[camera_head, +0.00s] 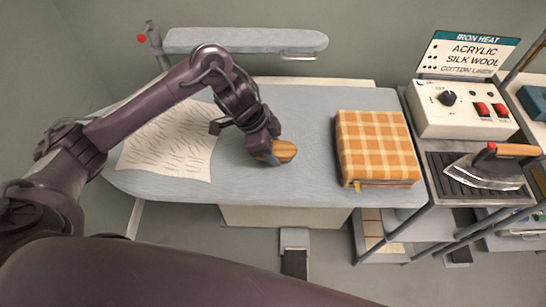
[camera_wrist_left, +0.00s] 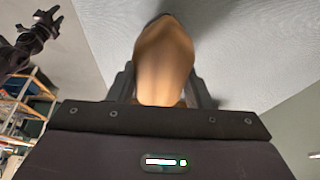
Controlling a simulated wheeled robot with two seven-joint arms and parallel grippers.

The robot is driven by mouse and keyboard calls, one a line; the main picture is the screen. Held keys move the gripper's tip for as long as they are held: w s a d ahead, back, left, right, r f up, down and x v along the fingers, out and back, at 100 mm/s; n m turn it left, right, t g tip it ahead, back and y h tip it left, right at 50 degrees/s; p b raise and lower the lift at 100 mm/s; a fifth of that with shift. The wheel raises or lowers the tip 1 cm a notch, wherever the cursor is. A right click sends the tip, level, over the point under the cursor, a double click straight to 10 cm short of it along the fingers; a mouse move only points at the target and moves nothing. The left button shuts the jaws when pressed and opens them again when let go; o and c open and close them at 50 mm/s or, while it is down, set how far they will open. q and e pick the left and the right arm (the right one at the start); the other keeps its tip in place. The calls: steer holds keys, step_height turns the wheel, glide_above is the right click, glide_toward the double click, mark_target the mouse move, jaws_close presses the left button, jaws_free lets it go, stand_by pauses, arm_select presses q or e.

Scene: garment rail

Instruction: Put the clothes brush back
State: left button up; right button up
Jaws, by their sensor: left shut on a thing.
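The clothes brush (camera_head: 284,151) has a striped wooden back and is at the middle of the grey ironing board. My left gripper (camera_head: 268,152) is shut on the brush, at or just above the board surface; I cannot tell whether the brush touches it. In the left wrist view the brush (camera_wrist_left: 165,62) shows as a light brown wooden shape between the two fingers of my left gripper (camera_wrist_left: 163,92). The bristles are hidden. My right gripper (camera_wrist_left: 42,22) shows only small at the upper left of the left wrist view, its jaws unclear.
A wrinkled light cloth (camera_head: 170,143) lies on the board's left part. A folded orange checked cloth (camera_head: 376,148) lies at its right. An iron (camera_head: 490,165) rests on a dark ribbed stand beside a control box (camera_head: 462,110). A narrow sleeve board (camera_head: 245,40) stands behind.

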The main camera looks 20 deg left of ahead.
arm_select(q)
step_height(320, 180, down, 4)
steer(key=shift+r+b, duration=0.2)
steer(key=shift+b, duration=0.3)
steer(key=shift+f, duration=0.1)
steer(key=shift+f, duration=0.15)
steer(key=o, duration=1)
steer(key=shift+c, duration=0.2)
